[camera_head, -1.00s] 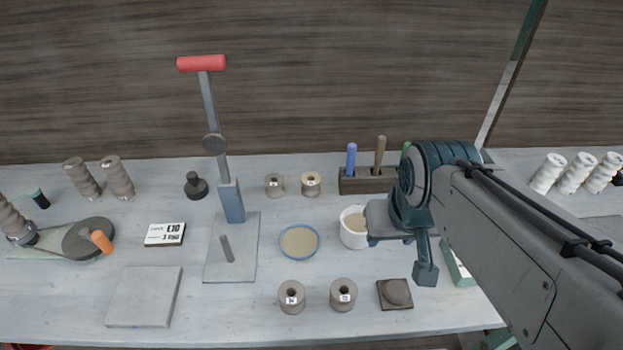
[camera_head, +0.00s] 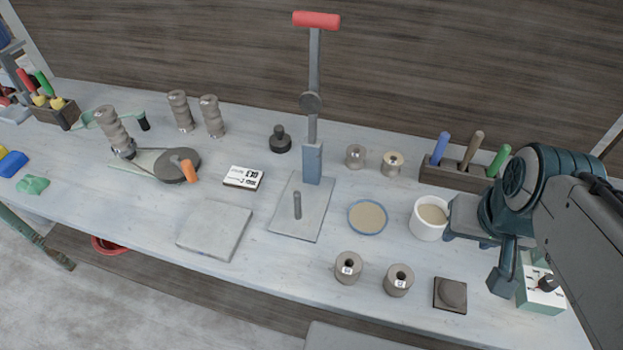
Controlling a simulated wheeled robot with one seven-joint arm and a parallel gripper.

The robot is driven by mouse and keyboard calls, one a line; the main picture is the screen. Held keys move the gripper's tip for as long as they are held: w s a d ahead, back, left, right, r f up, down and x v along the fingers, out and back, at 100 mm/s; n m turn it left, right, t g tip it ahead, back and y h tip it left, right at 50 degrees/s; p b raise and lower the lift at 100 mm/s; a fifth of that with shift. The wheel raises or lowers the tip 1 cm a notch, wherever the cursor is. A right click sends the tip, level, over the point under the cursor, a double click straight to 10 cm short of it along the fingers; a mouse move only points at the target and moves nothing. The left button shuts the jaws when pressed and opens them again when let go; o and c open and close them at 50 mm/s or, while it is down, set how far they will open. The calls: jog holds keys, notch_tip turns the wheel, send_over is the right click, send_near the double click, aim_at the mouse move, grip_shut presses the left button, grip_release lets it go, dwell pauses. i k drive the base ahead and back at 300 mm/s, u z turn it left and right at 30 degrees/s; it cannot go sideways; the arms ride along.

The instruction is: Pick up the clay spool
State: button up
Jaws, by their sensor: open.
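Several short grey-brown spools with a hole in the top stand upright on the bench. Two more stand further back, a left back spool (camera_head: 355,157) and a paler-topped right back spool (camera_head: 392,164). I cannot tell which of them is meant by the clay spool. My gripper (camera_head: 477,262) is open and empty at the right, above the bench, to the right of all these spools and touching none.
A lever press (camera_head: 313,165) stands mid-bench. A white pot (camera_head: 430,218) is close left of my gripper, a blue-rimmed dish (camera_head: 368,217) further left. A dark square block (camera_head: 451,294) sits at the front, a tool rack (camera_head: 462,173) behind. A grey slab (camera_head: 214,230) lies left.

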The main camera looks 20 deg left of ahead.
aim_at(392, 165)
jog(key=k, duration=1)
jog(key=u, duration=1.25)
jog(key=i, duration=0.65)
jog(key=z, duration=1.25)
